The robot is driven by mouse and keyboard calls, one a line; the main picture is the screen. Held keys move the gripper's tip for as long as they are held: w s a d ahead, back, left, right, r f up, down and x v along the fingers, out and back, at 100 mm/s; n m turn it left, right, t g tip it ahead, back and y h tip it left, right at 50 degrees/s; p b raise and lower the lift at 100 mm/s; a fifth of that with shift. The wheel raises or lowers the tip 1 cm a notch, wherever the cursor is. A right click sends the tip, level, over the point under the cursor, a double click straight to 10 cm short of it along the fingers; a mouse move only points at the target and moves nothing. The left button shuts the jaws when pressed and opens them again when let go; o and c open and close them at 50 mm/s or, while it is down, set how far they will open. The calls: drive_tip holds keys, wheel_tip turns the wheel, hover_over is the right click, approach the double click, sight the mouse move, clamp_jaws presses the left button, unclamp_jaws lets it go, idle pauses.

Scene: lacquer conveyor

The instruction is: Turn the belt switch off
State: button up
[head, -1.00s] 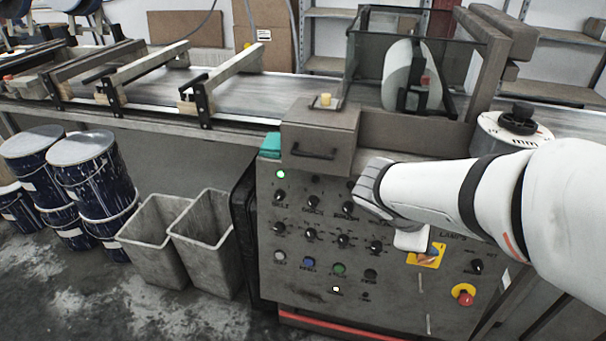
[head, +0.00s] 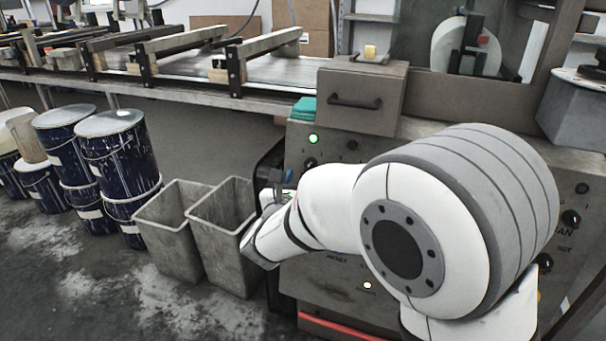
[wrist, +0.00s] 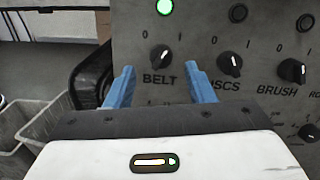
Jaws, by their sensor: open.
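The belt switch (wrist: 160,57) is a black rotary knob with a white pointer, above the word BELT on the grey control panel (wrist: 215,22). Its pointer leans to the upper right, toward the "1" side. A green lamp (wrist: 165,8) above it is lit, and it also shows in the head view (head: 313,138). My gripper (wrist: 160,88) is open, its two blue fingers on either side of the knob and just below it in the wrist view. Whether they touch it cannot be told.
The DISCS knob (wrist: 230,64) and BRUSH knob (wrist: 291,71) sit close to the right of the fingers. Two grey bins (head: 222,215) and several dark blue drums (head: 118,150) stand left of the panel. A drawer box (head: 362,95) tops the panel.

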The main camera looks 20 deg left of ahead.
sight(308, 168)
drive_tip(key=shift+w+b, duration=0.35)
drive_tip(key=shift+w, duration=1.8)
drive_tip(key=shift+c, duration=0.4)
